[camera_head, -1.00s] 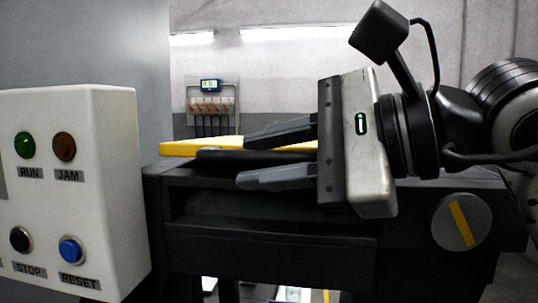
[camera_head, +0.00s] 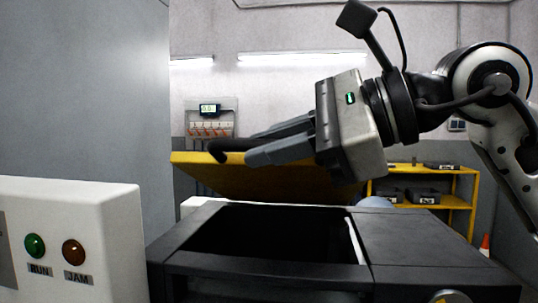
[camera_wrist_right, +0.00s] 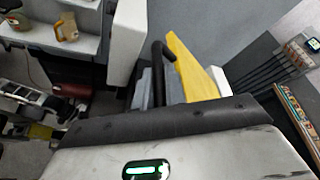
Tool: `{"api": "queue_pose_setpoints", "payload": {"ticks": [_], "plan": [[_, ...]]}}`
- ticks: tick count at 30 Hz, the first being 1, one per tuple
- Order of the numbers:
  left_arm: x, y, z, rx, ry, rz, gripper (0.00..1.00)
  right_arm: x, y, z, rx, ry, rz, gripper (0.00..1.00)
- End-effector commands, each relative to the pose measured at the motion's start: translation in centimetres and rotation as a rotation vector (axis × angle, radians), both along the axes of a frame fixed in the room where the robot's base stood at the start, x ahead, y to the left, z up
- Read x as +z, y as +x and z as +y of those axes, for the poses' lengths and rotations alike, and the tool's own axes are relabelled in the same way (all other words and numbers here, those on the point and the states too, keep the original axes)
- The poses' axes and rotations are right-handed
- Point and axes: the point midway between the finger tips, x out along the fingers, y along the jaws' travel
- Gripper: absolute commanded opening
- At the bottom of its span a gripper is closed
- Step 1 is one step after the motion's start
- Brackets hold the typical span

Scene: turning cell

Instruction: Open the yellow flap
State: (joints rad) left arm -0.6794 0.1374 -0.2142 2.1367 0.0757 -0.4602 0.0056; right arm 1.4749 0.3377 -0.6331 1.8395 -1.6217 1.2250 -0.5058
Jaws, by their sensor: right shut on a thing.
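The yellow flap (camera_head: 270,182) is raised and tilted above the dark machine housing (camera_head: 405,240), with a dark rectangular opening uncovered below it. My right gripper (camera_head: 245,150) comes in from the right and is shut on the flap's black handle (camera_head: 216,148) at its upper front edge. In the right wrist view the black handle (camera_wrist_right: 158,75) lies between the grey fingers, with the yellow flap (camera_wrist_right: 192,68) to its right. Part of the flap is hidden behind my gripper. My left gripper is not in view.
A white control box (camera_head: 75,225) with green RUN and amber JAM lamps stands at the front left. A grey wall panel (camera_head: 90,90) rises behind it. A yellow shelf (camera_head: 440,172) with dark bins and an orange cone (camera_head: 485,243) are at the back right.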

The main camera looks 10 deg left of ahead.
Motion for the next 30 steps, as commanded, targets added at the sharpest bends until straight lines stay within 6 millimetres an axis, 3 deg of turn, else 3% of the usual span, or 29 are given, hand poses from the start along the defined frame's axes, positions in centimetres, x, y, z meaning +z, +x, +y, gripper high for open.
{"api": "queue_pose_setpoints", "payload": {"ticks": [1, 9, 28, 30], "plan": [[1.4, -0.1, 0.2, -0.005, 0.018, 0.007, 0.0, 2.2, 0.6, 0.0, -0.003, 0.004, 0.033, 0.0], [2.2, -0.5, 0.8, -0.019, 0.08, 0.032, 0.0, 5.3, 3.0, -0.1, -0.002, 0.007, 0.109, 0.0], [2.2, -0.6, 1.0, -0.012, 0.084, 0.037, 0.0, 6.1, 4.2, -0.1, 0.001, 0.005, 0.104, 0.0], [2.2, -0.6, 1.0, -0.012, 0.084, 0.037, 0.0, 6.0, 4.2, -0.1, 0.001, 0.005, 0.104, 0.26]]}}
